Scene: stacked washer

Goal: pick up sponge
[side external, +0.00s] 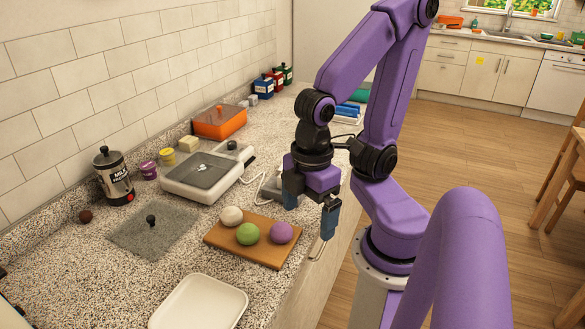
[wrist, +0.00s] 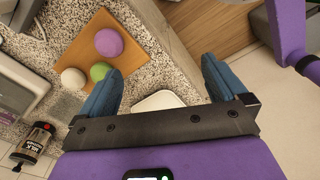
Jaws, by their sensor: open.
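The likeliest sponge is a small pale yellow block (side external: 188,144) near the wall in the side view, behind the white appliance; I cannot be sure it is a sponge. I cannot make it out in the wrist view. My gripper (side external: 310,207) hangs near the counter's front edge, to the right of the block and well apart from it. Its blue fingers are spread and empty. In the wrist view my gripper (wrist: 160,70) has nothing between its fingertips but counter edge and floor.
A wooden board (side external: 228,240) with white, green and purple balls lies near the gripper. A white appliance (side external: 180,190) stands between gripper and block. A milk frother (side external: 114,176), orange container (side external: 220,122) and white tray (side external: 200,305) also occupy the counter.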

